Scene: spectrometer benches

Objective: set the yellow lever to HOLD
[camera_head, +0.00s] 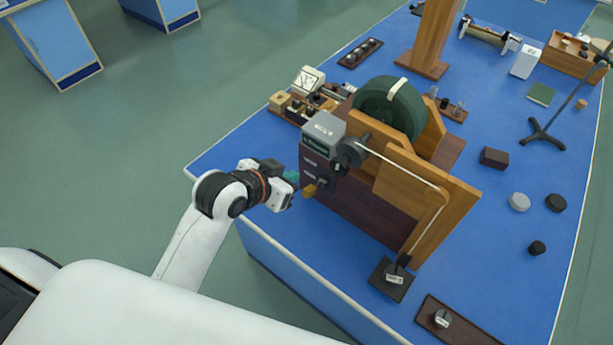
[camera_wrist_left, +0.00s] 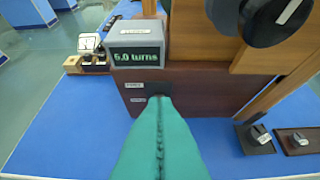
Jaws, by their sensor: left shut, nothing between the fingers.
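The yellow lever (camera_head: 309,190) shows in the head view as a small yellow block low on the front of the dark wooden apparatus base (camera_head: 346,205). My left gripper (camera_head: 293,178) is shut and empty, its teal fingertips just left of the lever and slightly above it. I cannot tell whether they touch it. In the left wrist view the shut teal fingers (camera_wrist_left: 160,105) point at the brown front panel (camera_wrist_left: 190,82) and hide part of it. The lever does not show there. Two small labels (camera_wrist_left: 135,86) sit left of the fingertips, too small to read. My right gripper is out of view.
A grey display box (camera_wrist_left: 136,42) with green digits stands above the panel. A dark round wheel (camera_head: 391,107) and wooden supports (camera_head: 425,200) rise behind. Small weights (camera_head: 519,202) and blocks lie on the blue bench top (camera_head: 480,240). The bench's left front corner is clear.

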